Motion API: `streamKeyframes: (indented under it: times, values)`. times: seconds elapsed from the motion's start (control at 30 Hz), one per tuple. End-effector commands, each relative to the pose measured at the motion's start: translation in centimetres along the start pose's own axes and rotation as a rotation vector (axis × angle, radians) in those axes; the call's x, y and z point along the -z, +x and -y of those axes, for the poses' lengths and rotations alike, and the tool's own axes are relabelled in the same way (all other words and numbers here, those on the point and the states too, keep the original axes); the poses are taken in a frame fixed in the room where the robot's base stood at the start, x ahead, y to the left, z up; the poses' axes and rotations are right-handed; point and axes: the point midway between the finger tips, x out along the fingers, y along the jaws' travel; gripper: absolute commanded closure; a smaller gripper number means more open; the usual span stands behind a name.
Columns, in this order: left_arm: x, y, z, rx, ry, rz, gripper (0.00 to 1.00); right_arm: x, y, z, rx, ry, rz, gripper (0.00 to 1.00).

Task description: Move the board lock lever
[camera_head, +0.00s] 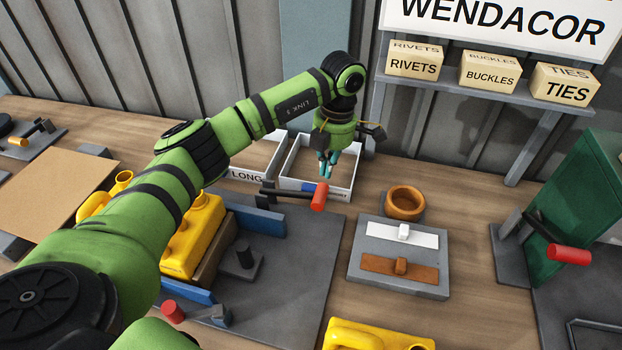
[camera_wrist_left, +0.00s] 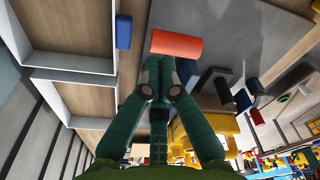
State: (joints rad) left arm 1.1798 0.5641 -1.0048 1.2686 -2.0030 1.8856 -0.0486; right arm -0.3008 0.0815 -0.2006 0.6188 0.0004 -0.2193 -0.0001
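Several dark levers with red grips are in view, and I cannot tell by label which is the board lock lever. One red-gripped lever (camera_head: 319,197) lies level at the back of the grey plate; its grip also shows in the left wrist view (camera_wrist_left: 176,43). Another red-gripped lever (camera_head: 569,254) is beside the upright green board (camera_head: 580,215) at the right. A third red grip (camera_head: 172,311) is at the plate's front. My left gripper (camera_head: 327,166) hangs above the white bins, just behind the first lever. Its fingertips are together and look empty. My right gripper is not in view.
White bins (camera_head: 325,190) stand behind. A grey block (camera_head: 398,270) with white and brown strips and an orange ring (camera_head: 405,202) is to the right. Another yellow can (camera_head: 375,338) is in front.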

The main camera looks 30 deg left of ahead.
Motion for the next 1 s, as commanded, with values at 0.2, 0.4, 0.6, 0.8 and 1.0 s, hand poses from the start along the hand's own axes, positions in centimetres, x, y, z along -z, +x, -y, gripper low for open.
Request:
streamKeyframes:
  times: [0.2, 0.4, 0.6, 0.8, 1.0]
  values:
    - [-0.1, -5.0, 0.0, -0.003, 0.001, 0.003, 1.0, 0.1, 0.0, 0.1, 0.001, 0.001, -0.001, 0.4]
    - [-0.1, -8.3, 0.0, -0.002, 0.0, 0.001, 1.0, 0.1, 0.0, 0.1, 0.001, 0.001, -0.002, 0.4]
    - [-0.1, -9.4, 0.0, 0.0, 0.0, -0.001, 1.0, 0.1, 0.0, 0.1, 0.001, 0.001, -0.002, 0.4]
    - [-0.1, -9.4, 0.0, 0.001, 0.0, -0.001, 1.0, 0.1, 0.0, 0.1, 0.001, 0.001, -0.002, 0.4]
    - [-0.1, -9.4, 0.0, 0.0, 0.0, -0.001, 1.0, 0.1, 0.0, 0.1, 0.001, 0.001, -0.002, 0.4]
